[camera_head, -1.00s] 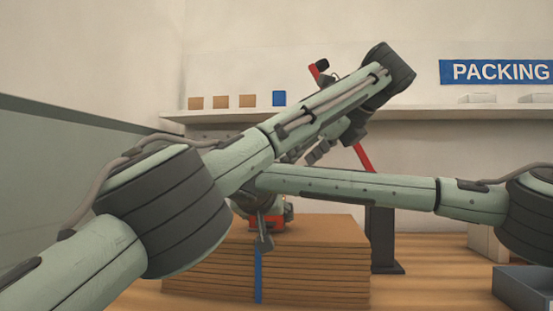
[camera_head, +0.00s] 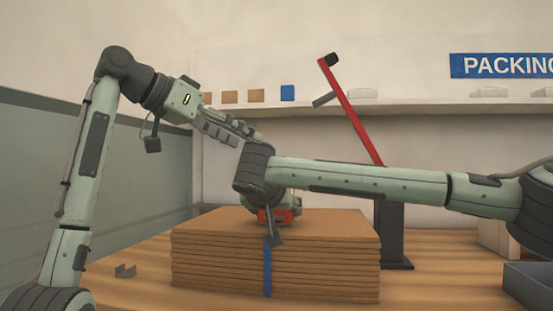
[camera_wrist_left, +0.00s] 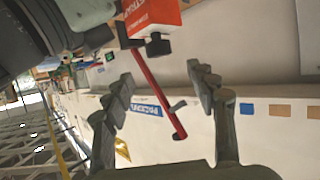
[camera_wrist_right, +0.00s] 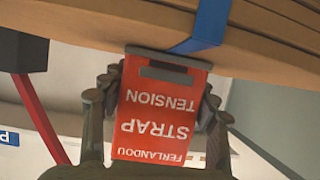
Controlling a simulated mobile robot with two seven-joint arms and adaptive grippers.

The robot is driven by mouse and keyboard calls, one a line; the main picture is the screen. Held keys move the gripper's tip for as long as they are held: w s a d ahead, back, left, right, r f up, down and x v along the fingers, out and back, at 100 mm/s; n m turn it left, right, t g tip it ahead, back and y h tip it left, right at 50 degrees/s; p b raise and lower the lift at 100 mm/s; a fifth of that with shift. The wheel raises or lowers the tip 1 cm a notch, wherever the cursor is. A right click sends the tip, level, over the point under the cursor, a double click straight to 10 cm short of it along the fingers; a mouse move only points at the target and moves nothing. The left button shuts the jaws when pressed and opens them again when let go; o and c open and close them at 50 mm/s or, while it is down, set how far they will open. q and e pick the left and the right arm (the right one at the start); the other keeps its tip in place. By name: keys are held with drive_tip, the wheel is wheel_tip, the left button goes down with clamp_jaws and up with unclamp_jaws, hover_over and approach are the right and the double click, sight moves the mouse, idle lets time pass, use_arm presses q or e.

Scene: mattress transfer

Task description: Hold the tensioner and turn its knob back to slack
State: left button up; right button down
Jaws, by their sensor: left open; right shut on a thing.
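The tensioner (camera_head: 275,216) is a red block on top of a stack of brown boards (camera_head: 345,255), with a blue strap (camera_head: 267,265) down the stack's front. Its label reads STRAP TENSION in the right wrist view (camera_wrist_right: 155,140). My right gripper (camera_head: 275,228) is shut around its two sides. A black knob (camera_wrist_left: 158,46) sticks out of the red block in the left wrist view. In the head view my right arm hides the knob. My left gripper (camera_head: 245,132) is open and empty, above and left of the tensioner, apart from it.
A red lever (camera_head: 350,110) on a dark post (camera_head: 393,235) stands behind the stack at right. A grey-blue bin (camera_head: 530,285) is at the right edge. A wall shelf (camera_head: 420,107) carries small boxes.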

use_arm(q)
drive_tip(key=x, duration=1)
drive_tip(key=shift+w+d+f, duration=0.15)
drive_tip(key=shift+d+f, duration=0.05)
drive_tip(key=c, duration=1.2)
drive_tip(key=shift+o, duration=0.2)
drive_tip(key=n+t+y, duration=0.3)
drive_tip(key=n+y, duration=0.1)
drive_tip(key=shift+n, duration=0.3)
drive_tip(key=o, duration=1.2)
drive_tip(key=shift+c, duration=0.2)
